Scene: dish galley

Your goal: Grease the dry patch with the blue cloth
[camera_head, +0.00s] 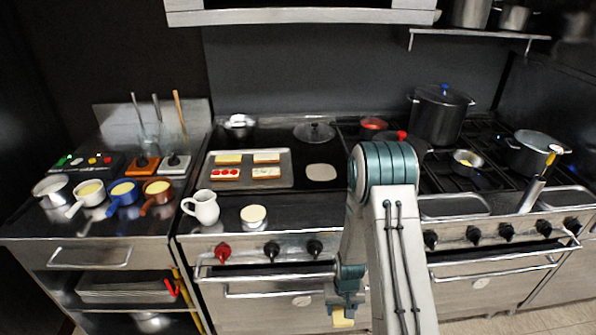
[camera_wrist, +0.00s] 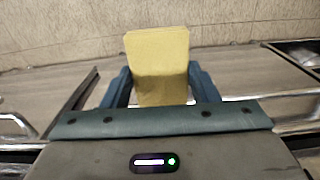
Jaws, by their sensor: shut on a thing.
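My gripper (camera_wrist: 158,82) is shut on a yellow, flat-faced pad (camera_wrist: 158,60), whose two sides touch the blue-grey fingers. In the head view my gripper (camera_head: 347,298) hangs low in front of the oven doors, with the yellow pad (camera_head: 343,318) below it. A pale, rounded patch (camera_head: 320,172) lies on the dark griddle top (camera_head: 305,195), right of a tray; I take it as the dry patch. My gripper is well below and in front of it. I see no blue cloth in either view; the held pad looks yellow.
A metal tray (camera_head: 283,181) with topped slices lies on the griddle. A white jug (camera_head: 205,208) and a round cream-topped dish (camera_head: 253,218) stand at the front. Several small pans (camera_head: 123,190) stand left. A large dark pot (camera_head: 440,115) stands right. Oven handles (camera_head: 270,293) project near my gripper.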

